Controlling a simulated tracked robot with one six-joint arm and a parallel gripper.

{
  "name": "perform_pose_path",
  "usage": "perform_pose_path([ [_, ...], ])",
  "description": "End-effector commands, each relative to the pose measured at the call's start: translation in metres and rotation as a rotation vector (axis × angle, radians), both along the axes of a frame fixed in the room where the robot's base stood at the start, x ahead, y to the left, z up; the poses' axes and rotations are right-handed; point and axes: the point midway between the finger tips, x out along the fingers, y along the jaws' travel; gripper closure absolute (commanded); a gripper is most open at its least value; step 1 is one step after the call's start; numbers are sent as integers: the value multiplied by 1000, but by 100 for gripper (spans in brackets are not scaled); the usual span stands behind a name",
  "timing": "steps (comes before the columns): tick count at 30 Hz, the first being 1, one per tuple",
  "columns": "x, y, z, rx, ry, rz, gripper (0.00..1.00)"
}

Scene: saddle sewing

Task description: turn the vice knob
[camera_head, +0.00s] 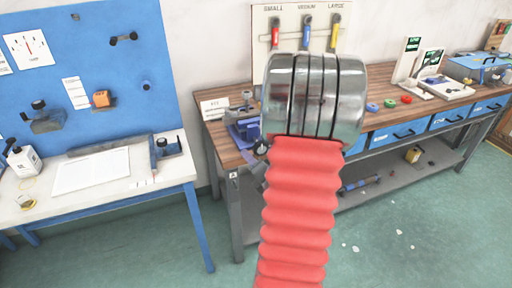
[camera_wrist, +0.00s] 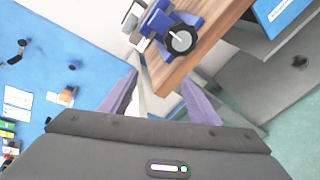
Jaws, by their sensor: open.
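The blue vice (camera_head: 243,128) is at the near left end of the wooden workbench, partly hidden by my arm. Its round black knob (camera_head: 261,148) with a pale centre faces the front of the bench. In the wrist view the vice (camera_wrist: 160,19) is at the top centre, and the knob (camera_wrist: 180,41) shows just beyond the fingertips, slightly right of centre. My gripper (camera_wrist: 159,77) is open and empty, with its two purplish fingers spread apart. The knob is ahead of the fingers, not between them.
The workbench (camera_head: 222,143) has a lower shelf (camera_head: 405,166) and blue drawers (camera_head: 383,137). Small coloured items (camera_head: 389,103) lie on its top. A white table (camera_head: 104,185) stands left under a blue pegboard (camera_head: 90,60). A tool board (camera_head: 290,12) hangs behind the bench.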

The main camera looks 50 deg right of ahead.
Motion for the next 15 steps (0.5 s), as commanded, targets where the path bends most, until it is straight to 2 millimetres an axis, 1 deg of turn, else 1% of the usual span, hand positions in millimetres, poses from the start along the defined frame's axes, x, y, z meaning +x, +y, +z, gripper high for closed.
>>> perform_pose_path([
  [1, -12, -7, -8, -41, -4, 2, 44],
  [3, -25, -14, -13, -112, -17, 12, 44],
  [9, -63, -25, -21, -293, -54, 12, 44],
  [12, -74, -27, -21, -350, -68, 6, 44],
  [15, -79, -28, -21, -378, -74, 2, 44],
])
